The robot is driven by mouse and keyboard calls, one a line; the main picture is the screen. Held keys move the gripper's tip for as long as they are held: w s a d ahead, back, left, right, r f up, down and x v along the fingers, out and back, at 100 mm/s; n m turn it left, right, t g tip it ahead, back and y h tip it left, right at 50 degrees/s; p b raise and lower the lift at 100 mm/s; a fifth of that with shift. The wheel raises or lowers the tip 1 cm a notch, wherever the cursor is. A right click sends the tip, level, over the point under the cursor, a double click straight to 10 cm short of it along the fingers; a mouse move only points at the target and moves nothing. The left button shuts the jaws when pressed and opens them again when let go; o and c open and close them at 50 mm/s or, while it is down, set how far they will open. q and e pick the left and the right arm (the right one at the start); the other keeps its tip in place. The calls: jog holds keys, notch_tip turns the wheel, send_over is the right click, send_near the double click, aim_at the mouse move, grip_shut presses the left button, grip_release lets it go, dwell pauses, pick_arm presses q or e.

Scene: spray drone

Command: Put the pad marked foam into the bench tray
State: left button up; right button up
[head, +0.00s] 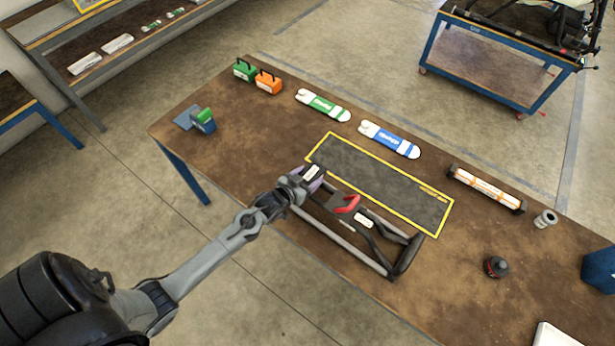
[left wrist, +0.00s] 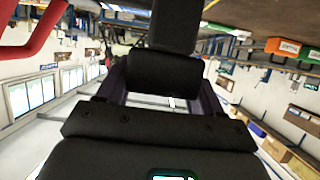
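My left gripper (head: 311,180) is at the far-left end of a dark frame with grey tubes and black padding (head: 405,256), at the bench's near edge. Its purple fingers are on either side of a dark part with a small white label (head: 312,171). In the left wrist view, a black block (left wrist: 166,70) fills the gap between the fingertips; I cannot tell whether they grip it. A second white label (head: 365,221) is on the frame. No lettering reading foam is legible. A white tray-like thing (head: 556,336) is cut off at lower right. My right gripper is out of view.
A yellow-edged dark mat (head: 375,180) lies bare behind the frame. A red part (head: 347,204) sits beside my gripper. Green (head: 323,105) and blue (head: 390,139) packs, an orange-white tube (head: 486,189) and a dark round item (head: 496,267) are around it.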

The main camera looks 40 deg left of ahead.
pick_arm(q)
jog(key=o, duration=0.4)
jog(key=shift+f+b, duration=0.1)
jog(key=shift+b, duration=0.3)
jog(key=s+d+r+g, duration=0.1)
jog(key=s+d, duration=0.1)
jog(key=s, duration=0.3)
jog(key=s+d+r+g, duration=0.2)
jog(key=s+d, duration=0.1)
jog(key=s, duration=0.3)
jog(key=s+d+r+m+g, duration=0.1)
jog(key=s+d+r+g, duration=0.1)
jog(key=s, duration=0.4)
jog(key=shift+s+d+h, duration=0.15)
jog(key=shift+d+h, duration=0.15)
jog(key=shift+d, duration=0.3)
jog(key=shift+o, duration=0.3)
jog(key=s+d+r+m+g, duration=0.1)
jog(key=s+d+r+g, duration=0.2)
jog(key=s, duration=0.6)
jog(key=shift+d+m+g, duration=0.3)
jog(key=shift+d+g, duration=0.15)
jog(key=shift+g, duration=0.45)
